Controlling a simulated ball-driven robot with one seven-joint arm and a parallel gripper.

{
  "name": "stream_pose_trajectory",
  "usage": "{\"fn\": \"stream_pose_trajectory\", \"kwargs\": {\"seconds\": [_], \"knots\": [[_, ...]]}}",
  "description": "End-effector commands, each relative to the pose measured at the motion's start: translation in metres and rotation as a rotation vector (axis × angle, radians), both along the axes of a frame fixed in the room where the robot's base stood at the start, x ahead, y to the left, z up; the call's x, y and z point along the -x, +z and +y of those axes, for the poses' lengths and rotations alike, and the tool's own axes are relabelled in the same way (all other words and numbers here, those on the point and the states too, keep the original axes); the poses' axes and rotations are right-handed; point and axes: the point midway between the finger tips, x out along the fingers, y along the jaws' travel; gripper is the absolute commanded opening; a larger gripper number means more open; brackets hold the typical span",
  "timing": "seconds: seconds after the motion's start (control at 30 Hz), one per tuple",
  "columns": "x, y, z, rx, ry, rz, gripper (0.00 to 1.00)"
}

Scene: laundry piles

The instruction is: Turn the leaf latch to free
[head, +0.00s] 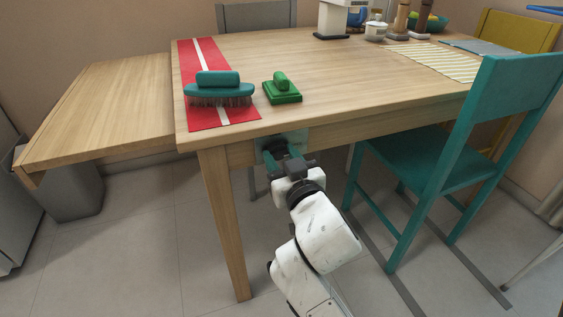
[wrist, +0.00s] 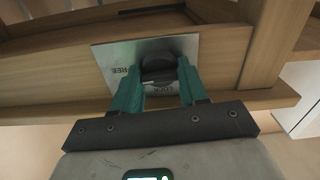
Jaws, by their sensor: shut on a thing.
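The leaf latch is a dark round knob (wrist: 158,66) on a pale metal plate (wrist: 108,58) on the table's apron. The plate has "FREE" lettering at its left and what looks like "LOCK" below the knob. My gripper (wrist: 161,78) has its teal fingers shut on the knob, one on each side. In the head view my gripper (head: 279,155) reaches the plate (head: 298,137) under the table's front edge; the knob is hidden there. The knob's exact pointing direction is hard to tell. The table leaf (head: 105,98) extends at the table's left side.
The wooden table (head: 330,75) holds a red runner (head: 207,118), a teal brush (head: 218,89) and a green block-like brush (head: 282,92). A table leg (head: 224,220) stands left of my arm. A teal chair (head: 425,160) stands close at right. A grey bin (head: 72,190) stands under the leaf.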

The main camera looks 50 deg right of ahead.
Motion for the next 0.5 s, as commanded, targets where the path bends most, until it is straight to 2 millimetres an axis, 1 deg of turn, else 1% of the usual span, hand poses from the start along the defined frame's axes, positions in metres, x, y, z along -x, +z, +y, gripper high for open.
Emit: {"fn": "stream_pose_trajectory", "kwargs": {"seconds": [0.03, 0.2, 0.5], "knots": [[0.0, -0.0029, 0.0, -0.019, 0.0, -0.008, 0.12], [-0.0001, -0.0027, 0.0001, -0.059, 0.0, -0.034, 0.12], [-0.0002, -0.0024, 0.0, -0.08, 0.0, -0.047, 0.12]]}}
